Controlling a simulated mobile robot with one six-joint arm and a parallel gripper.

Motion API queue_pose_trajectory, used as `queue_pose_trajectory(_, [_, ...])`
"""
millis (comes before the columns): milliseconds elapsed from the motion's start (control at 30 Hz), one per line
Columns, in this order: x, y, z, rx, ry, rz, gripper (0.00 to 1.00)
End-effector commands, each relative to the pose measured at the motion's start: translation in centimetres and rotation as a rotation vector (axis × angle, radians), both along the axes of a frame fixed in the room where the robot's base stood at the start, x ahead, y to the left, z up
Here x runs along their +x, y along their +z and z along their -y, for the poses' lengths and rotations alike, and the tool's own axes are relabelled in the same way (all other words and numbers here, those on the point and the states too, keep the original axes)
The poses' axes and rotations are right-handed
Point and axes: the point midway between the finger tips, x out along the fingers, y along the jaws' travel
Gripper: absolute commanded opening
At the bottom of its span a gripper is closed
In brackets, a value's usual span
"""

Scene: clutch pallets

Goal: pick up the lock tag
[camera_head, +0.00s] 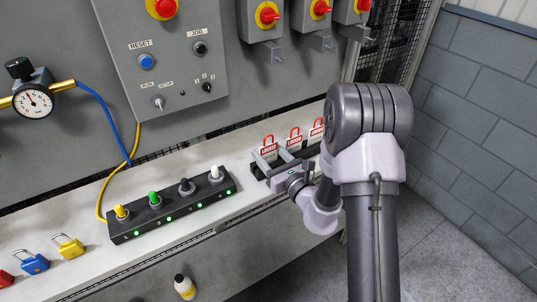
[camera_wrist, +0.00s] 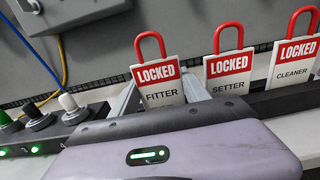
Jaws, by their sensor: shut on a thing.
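Three red-and-white lock tags with red loops stand upright in a row on the bench. In the wrist view they read FITTER (camera_wrist: 160,93), SETTER (camera_wrist: 229,76) and CLEANER (camera_wrist: 293,68) from left to right. The FITTER tag also shows in the head view (camera_head: 268,149). My gripper (camera_head: 267,157) is shut on the FITTER tag, with one grey finger at each side of it. The tag is still at the row, beside the SETTER tag. Its lower edge is hidden behind my gripper body in the wrist view.
A dark rack (camera_wrist: 287,102) runs under the tags. A black strip of coloured knobs (camera_head: 172,207) lies left on the bench (camera_head: 75,212). Padlocks (camera_head: 68,246) sit farther left. A control panel (camera_head: 165,50) and red-knob switch boxes (camera_head: 265,18) are above.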

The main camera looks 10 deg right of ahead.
Motion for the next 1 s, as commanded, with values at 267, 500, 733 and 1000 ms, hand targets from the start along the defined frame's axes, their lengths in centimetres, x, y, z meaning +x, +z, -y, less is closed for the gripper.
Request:
queue_pose_trajectory(267, [-2.1,2.9,1.7,0.0,-0.005,-0.002,0.16])
queue_pose_trajectory(500, [-7.7,3.5,5.8,0.002,-0.009,-0.002,0.16])
queue_pose_trajectory(733, [-12.1,4.0,8.8,0.001,-0.005,0.0,0.16])
queue_pose_trajectory(1000, [-13.1,4.1,9.3,0.0,0.0,0.001,0.16])
